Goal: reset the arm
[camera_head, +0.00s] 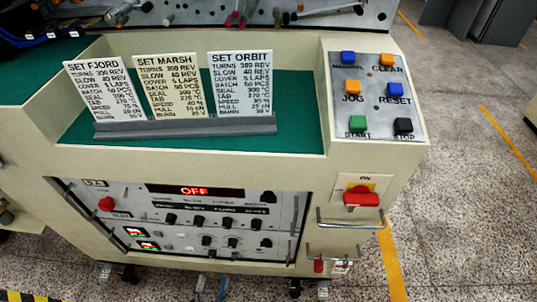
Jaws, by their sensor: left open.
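My right gripper is not in view. The sloping button panel (372,75) on the machine's right carries a blue button (394,89) labelled RESET. No gripper is near the panel.
The panel also has orange CLEAR (386,60) and JOG (352,87), green START (358,123) and black STOP (403,125) buttons. Three cards stand in a grey holder (185,126). A red switch (361,198) and metal handles project from the front. The display reads OFF.

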